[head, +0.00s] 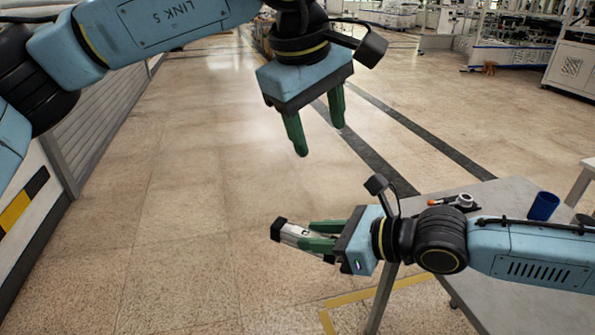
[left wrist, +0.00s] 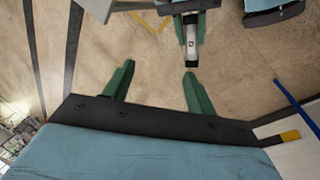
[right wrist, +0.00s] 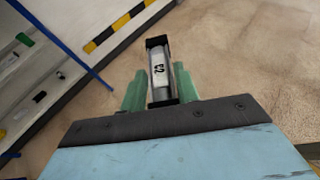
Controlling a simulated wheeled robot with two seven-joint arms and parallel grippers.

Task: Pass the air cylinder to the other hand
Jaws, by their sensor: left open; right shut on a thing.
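The air cylinder (head: 295,235) is a silver body with black end caps. My right gripper (head: 322,236) is shut on it and holds it out to the left, off the table's edge, above the floor. In the right wrist view the cylinder (right wrist: 158,72) stands between the green fingers (right wrist: 157,90), its far end sticking out past them. My left gripper (head: 319,135) is open and empty, above the cylinder and apart from it, fingers pointing down. In the left wrist view the open fingers (left wrist: 156,80) show below the cylinder (left wrist: 190,42), which is near the top.
A grey table (head: 505,195) is at the right, under my right arm. A blue cup (head: 543,206) and a small metal part with an orange end (head: 455,201) are on it. Open floor lies left and beyond. A barrier with black and yellow marking (head: 22,203) runs along the left.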

